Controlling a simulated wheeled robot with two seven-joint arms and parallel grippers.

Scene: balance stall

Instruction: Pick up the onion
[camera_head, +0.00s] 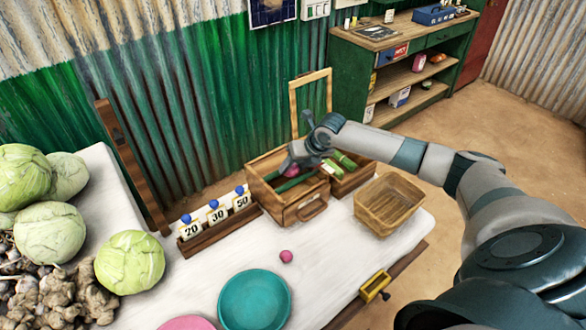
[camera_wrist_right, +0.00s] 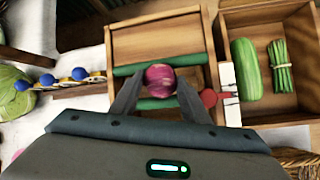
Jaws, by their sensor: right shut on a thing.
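The onion (camera_wrist_right: 160,78) is round and purple-red. In the right wrist view it sits between the two fingers of my right gripper (camera_wrist_right: 158,92), which is shut on it. In the head view the onion (camera_head: 292,171) shows partly beneath my right gripper (camera_head: 300,160), over the wooden box (camera_head: 285,208) on the table. Dark green bars show on both sides of the onion in the wrist view. I cannot tell whether the onion touches the box. My left gripper is not in view.
A second wooden box beside it holds a long green vegetable (camera_wrist_right: 246,68) and a green bundle (camera_wrist_right: 281,66). A wicker basket (camera_head: 388,204), a rack of number cards (camera_head: 215,228), a teal plate (camera_head: 254,300) and a small pink ball (camera_head: 286,256) are nearby. Cabbages (camera_head: 130,263) stand left.

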